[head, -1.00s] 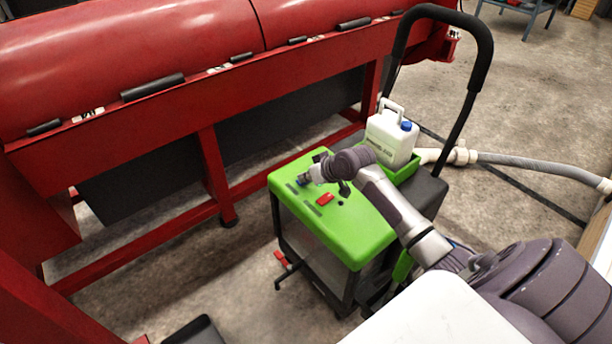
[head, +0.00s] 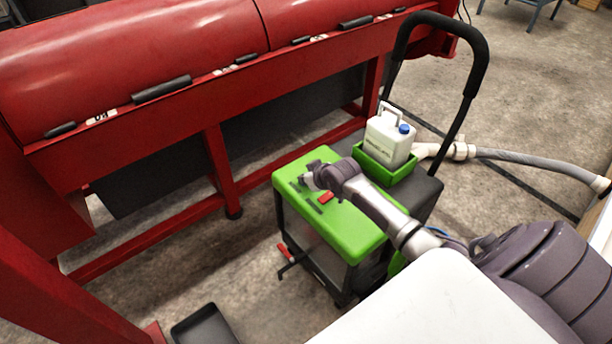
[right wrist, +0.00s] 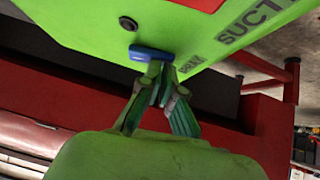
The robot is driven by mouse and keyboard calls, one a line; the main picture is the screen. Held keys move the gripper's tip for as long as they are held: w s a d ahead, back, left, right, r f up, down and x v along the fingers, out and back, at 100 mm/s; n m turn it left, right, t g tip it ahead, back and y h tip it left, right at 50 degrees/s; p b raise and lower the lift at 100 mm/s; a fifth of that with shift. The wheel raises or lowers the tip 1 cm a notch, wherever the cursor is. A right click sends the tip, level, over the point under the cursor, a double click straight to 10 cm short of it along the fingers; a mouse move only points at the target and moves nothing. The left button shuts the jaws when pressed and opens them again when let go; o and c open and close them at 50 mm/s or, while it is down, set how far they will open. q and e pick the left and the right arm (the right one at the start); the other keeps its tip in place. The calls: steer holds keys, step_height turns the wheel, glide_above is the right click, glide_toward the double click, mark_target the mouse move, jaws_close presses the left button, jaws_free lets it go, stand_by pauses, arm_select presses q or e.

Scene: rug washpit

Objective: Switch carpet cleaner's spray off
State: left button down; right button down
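The carpet cleaner (head: 352,232) has a green top with dark label markings and a red switch (head: 326,197). In the right wrist view its green panel (right wrist: 90,25) shows a blue switch (right wrist: 150,54) beside partly hidden lettering that seems to read "SPRAY". The red switch (right wrist: 200,3) by the "SUCTION" lettering is at the top edge. My right gripper (head: 303,184) is at the far left part of the green top. In the wrist view its fingertips (right wrist: 160,72) are close together, with nothing clear between them, right at the blue switch; contact is hard to tell. My left gripper is out of view.
A white jug (head: 387,138) with a blue cap stands in a green tray on the cleaner, before the black push handle (head: 478,65). A grey hose (head: 530,160) runs right. A large red machine (head: 130,60) stands close behind. A black tray (head: 205,326) lies on the floor.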

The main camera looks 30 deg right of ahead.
steer(key=shift+s+a+f, duration=0.15)
steer(key=shift+s+f, duration=0.2)
steer(key=shift+f, duration=0.3)
steer(key=shift+d+r, duration=0.1)
steer(key=shift+d, duration=0.25)
steer(key=shift+w+d+r, duration=0.1)
steer(key=shift+d+r, duration=0.05)
steer(key=shift+d, duration=0.2)
steer(key=shift+s+d+r, duration=0.15)
steer(key=shift+s+r, duration=0.15)
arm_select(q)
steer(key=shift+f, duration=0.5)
arm_select(e)
steer(key=v, duration=1.1)
steer(key=shift+w+a+r, duration=0.2)
steer(key=shift+a+r, duration=0.2)
steer(key=shift+r, duration=0.1)
